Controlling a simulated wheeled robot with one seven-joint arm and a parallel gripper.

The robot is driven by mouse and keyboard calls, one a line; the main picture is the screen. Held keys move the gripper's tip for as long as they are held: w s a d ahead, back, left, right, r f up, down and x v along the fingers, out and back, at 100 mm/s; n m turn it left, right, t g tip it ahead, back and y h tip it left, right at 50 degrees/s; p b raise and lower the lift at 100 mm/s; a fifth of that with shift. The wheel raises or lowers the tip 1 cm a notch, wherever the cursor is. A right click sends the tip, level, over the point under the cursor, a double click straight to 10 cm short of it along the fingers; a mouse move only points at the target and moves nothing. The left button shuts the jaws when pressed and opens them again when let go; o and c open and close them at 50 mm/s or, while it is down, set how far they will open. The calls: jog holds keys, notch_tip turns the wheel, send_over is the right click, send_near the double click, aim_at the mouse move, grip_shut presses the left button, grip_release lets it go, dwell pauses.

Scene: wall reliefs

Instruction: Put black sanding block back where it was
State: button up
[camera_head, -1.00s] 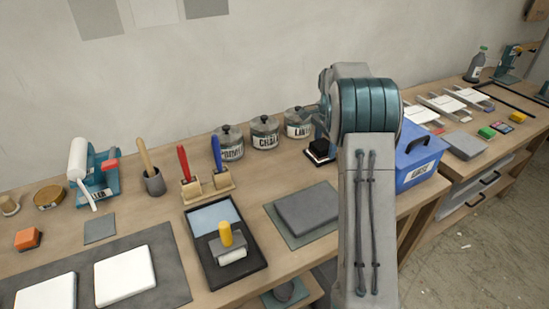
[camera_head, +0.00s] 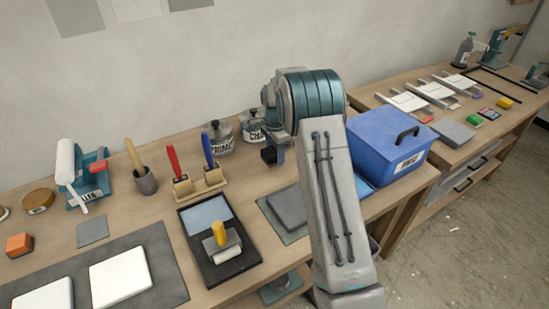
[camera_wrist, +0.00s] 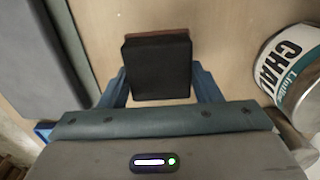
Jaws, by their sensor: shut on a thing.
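The black sanding block (camera_wrist: 158,70) is held between the blue fingers of my gripper (camera_wrist: 160,88) in the wrist view, with a brown strip along its far edge. In the head view the block (camera_head: 269,155) shows as a small dark shape under my gripper (camera_head: 274,154), left of my arm. It is over bare wooden bench, near the cans and behind the dark grey slab (camera_head: 289,205). I cannot tell its exact height above the bench. A bare grey square pad (camera_head: 92,230) lies at the left, near an orange block (camera_head: 19,245).
The chalk can (camera_head: 252,130) stands close behind my gripper; it also shows at the right of the wrist view (camera_wrist: 290,75). The primer can (camera_head: 219,140) and brush holder (camera_head: 200,184) are to the left. A blue lidded box (camera_head: 375,150) stands to the right, beyond my arm.

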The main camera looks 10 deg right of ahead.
aim_at(275, 159)
jog(key=shift+f+p, duration=0.45)
jog(key=shift+f, duration=1.35)
jog(key=shift+f, duration=0.15)
jog(key=o, duration=1)
